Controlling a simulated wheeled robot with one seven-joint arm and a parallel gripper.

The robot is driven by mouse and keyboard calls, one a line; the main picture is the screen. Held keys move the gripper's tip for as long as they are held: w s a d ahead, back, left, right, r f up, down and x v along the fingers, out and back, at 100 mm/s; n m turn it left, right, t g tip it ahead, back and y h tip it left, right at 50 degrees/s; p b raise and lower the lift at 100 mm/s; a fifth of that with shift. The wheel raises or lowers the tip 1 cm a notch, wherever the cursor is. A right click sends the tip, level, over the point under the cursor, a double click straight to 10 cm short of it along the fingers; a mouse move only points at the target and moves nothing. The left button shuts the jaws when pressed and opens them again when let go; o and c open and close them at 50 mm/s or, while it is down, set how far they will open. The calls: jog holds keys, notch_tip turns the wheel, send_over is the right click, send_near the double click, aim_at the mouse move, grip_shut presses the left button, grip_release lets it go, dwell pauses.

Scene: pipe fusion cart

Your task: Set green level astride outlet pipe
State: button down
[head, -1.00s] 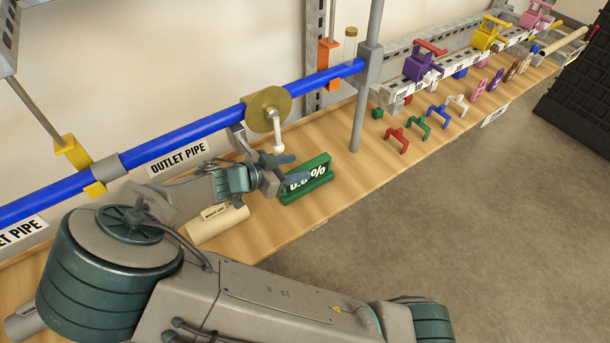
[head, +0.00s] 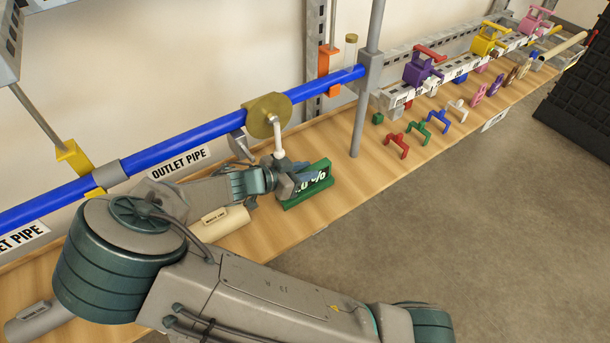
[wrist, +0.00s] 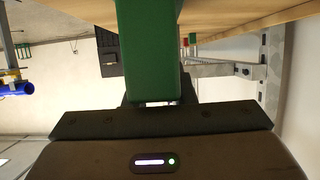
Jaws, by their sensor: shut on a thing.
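The green level (head: 309,189) stands on the wooden bench, with white percent lettering on its face, partly covered by my gripper. My gripper (head: 294,180) reaches it from the left and is shut on it. In the wrist view the green level (wrist: 150,50) runs up from between the jaws, with the wood close beside it. I cannot tell whether it touches the bench. The blue outlet pipe (head: 185,149) runs above and behind the level, apart from it, with a brass disc on it.
A cream cylinder (head: 222,222) lies just left of the level. A white handle (head: 278,135) hangs from the brass disc (head: 268,115) close above my gripper. A grey post (head: 364,110) stands to the right. Red (head: 397,145), green and blue brackets stand farther right.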

jog(key=shift+s+r, duration=0.1)
jog(key=shift+r, duration=0.7)
jog(key=s+d+r+p, duration=0.1)
jog(key=s+d+p, duration=0.6)
jog(key=s, duration=0.6)
jog(key=shift+d, duration=0.55)
jog(key=s+d+p, duration=0.1)
jog(key=p, duration=0.2)
jog(key=d+f+p, duration=0.1)
jog(key=p, duration=0.2)
jog(key=shift+s, duration=0.35)
jog(key=shift+w, duration=0.1)
